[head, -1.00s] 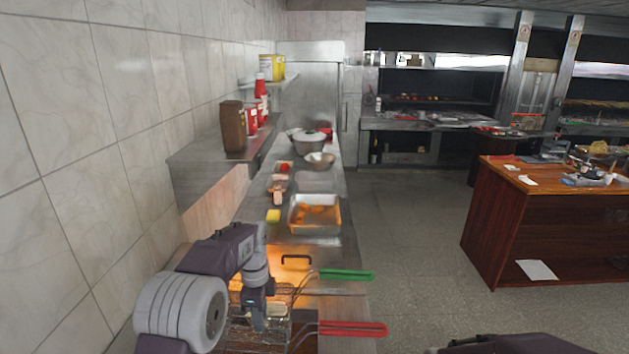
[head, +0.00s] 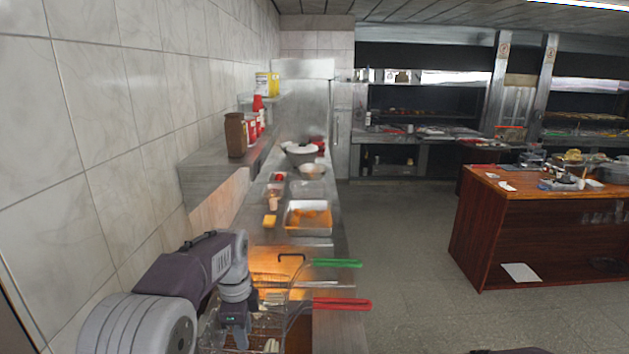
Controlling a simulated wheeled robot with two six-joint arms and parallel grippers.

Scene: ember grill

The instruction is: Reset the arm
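My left arm comes in from the lower left, and my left gripper (head: 236,338) points down over the fryer area at the near end of the counter. Its fingertips are too small and dark to tell if they are open or shut. A wire fry basket with a green handle (head: 337,263) and another with a red handle (head: 342,303) lie beside and under it, handles pointing right. I cannot tell whether the gripper touches either basket. Only a dark piece of my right arm shows at the bottom edge; its gripper is out of view.
A wall shelf (head: 206,170) carries a brown container (head: 235,135) and red bottles. A wooden counter (head: 474,235) stands right. The floor between is clear.

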